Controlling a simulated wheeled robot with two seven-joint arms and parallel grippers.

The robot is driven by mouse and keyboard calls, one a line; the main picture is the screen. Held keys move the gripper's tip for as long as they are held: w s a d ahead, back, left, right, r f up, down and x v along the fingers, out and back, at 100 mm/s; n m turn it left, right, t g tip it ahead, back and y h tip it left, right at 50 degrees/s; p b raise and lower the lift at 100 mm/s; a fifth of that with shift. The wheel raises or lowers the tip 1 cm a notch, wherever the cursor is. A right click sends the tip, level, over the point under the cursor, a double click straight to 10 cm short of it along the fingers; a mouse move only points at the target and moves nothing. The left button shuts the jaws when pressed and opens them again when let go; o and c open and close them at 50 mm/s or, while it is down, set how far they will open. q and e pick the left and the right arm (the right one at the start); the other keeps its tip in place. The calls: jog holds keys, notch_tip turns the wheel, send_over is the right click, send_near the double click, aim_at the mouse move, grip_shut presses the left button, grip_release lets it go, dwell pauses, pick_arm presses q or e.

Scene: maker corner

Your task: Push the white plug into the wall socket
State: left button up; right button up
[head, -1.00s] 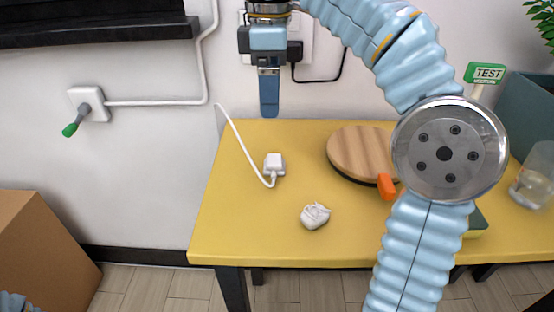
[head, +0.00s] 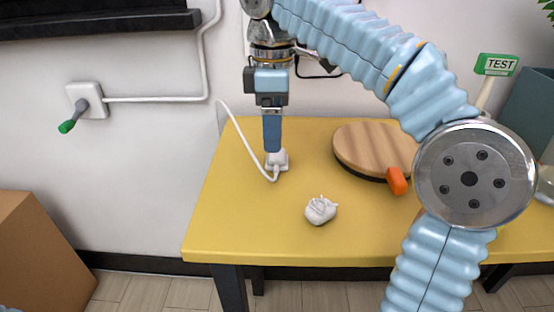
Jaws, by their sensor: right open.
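The white plug (head: 279,164) lies on the yellow table with its white cord running back to the wall. My right gripper (head: 272,150) points down right at the plug, its fingers overlapping the plug's upper part in the head view. It is open; whether it touches the plug I cannot tell. The wall socket is not visible now; my right arm covers the wall area where a socket plate and black plug showed before. My left gripper is not in view.
On the yellow table (head: 230,225) are a crumpled white object (head: 320,210), a round wooden board (head: 370,146) and an orange object (head: 397,181). A green TEST sign (head: 496,64) stands at the right. A cardboard box (head: 35,255) is at lower left. The table's left front is clear.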

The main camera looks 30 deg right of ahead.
aim_at(277, 159)
notch_tip(277, 159, down, 5)
jog(key=shift+w+f+b, duration=0.1)
jog(key=shift+b, duration=0.8)
jog(key=shift+c, duration=0.4)
jog(key=c, duration=1)
